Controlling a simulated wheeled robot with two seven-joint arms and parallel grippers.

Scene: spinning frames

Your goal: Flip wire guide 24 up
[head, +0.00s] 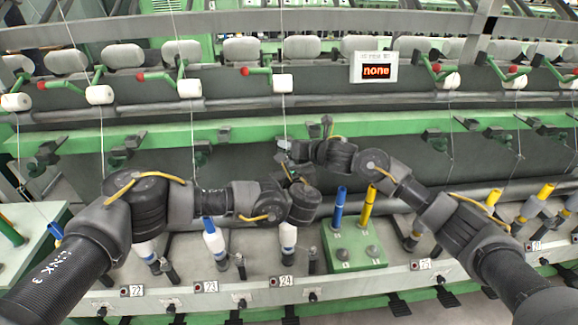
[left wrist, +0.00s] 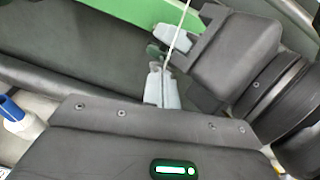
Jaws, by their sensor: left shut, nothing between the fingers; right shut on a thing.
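The 24 label (head: 286,282) is on the front rail, below the place where both my grippers meet. My right gripper (head: 284,150) reaches in from the right and is shut at wire guide 24, just below the green beam. The guide is mostly hidden by the gripper, and I cannot tell its tilt. My left gripper (head: 289,172) is close below it, shut and empty. In the left wrist view, its pale fingers (left wrist: 163,88) are together. There the dark right gripper (left wrist: 192,45) is above and to the right, with a thread (left wrist: 180,30) passing between.
Other wire guides (head: 200,152) hang along the green beam (head: 235,128). A green box (head: 352,248) with a blue and a yellow bobbin stands right of station 24. Bobbins (head: 213,238) line the front rail. A display (head: 375,68) reads "none". Threads hang down in several places.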

